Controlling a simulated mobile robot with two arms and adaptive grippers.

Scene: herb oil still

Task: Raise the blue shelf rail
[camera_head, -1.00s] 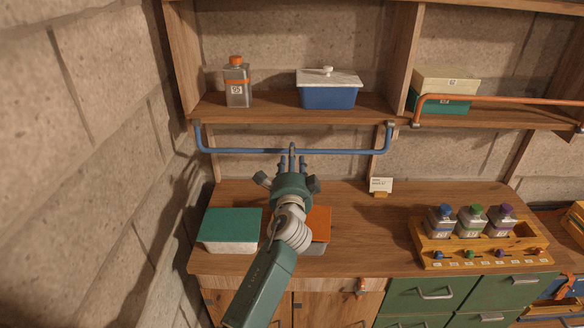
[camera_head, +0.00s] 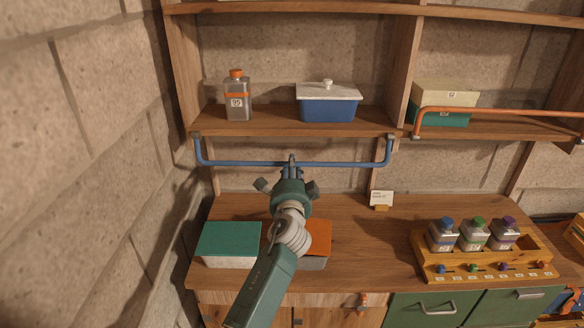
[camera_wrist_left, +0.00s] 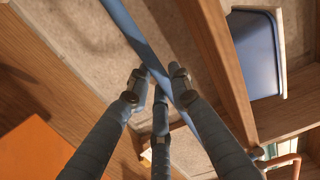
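The blue shelf rail (camera_head: 345,163) is a U-shaped bar hanging below the left shelf, its two ends at brackets under the shelf's front edge. My left gripper (camera_head: 291,165) is at the middle of the bar, reaching up from below. In the left wrist view the rail (camera_wrist_left: 139,37) runs diagonally between the fingers of my left gripper (camera_wrist_left: 160,88), with fingertips on both sides. The fingers look closed around it; the exact contact is partly hidden. My right gripper is not in view.
On the shelf (camera_head: 270,119) above stand a bottle (camera_head: 238,98) and a blue box with a white lid (camera_head: 327,104). An orange rail (camera_head: 490,111) is at right. Below, the bench holds a green-topped box (camera_head: 229,243), an orange-topped box (camera_head: 319,236) and a bottle rack (camera_head: 485,265).

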